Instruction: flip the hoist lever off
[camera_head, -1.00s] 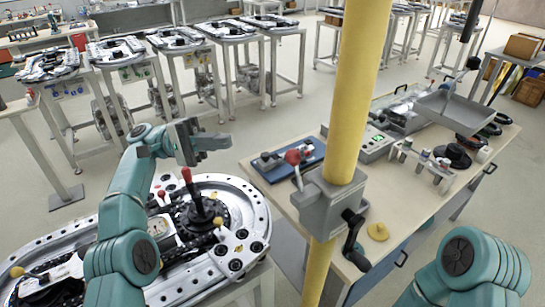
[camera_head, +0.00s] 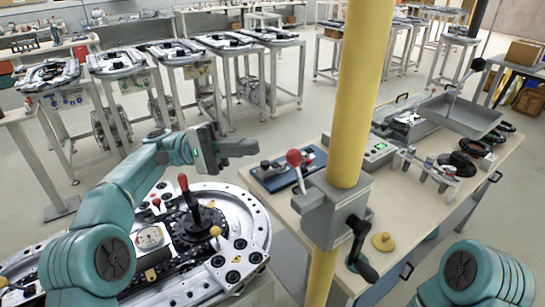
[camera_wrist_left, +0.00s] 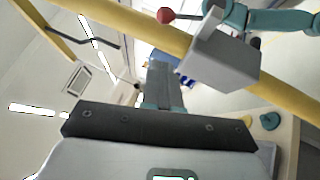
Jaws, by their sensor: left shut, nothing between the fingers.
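The hoist lever is a short metal rod with a red ball knob (camera_head: 294,158). It stands up from a grey box (camera_head: 325,213) clamped on the yellow post (camera_head: 352,100). My left gripper (camera_head: 245,148) is shut and empty, left of the red knob at about its height in the picture, with a gap between. In the left wrist view the red knob (camera_wrist_left: 165,15) and grey box (camera_wrist_left: 222,62) show at the top, beyond the gripper. My right gripper is out of view; only part of that arm shows at lower right.
A black crank (camera_head: 360,248) hangs from the box. Behind the post, a workbench (camera_head: 440,205) carries a blue tray (camera_head: 270,178), a device with a green display and a metal pan (camera_head: 462,112). A round ring track (camera_head: 240,210) lies below my left arm.

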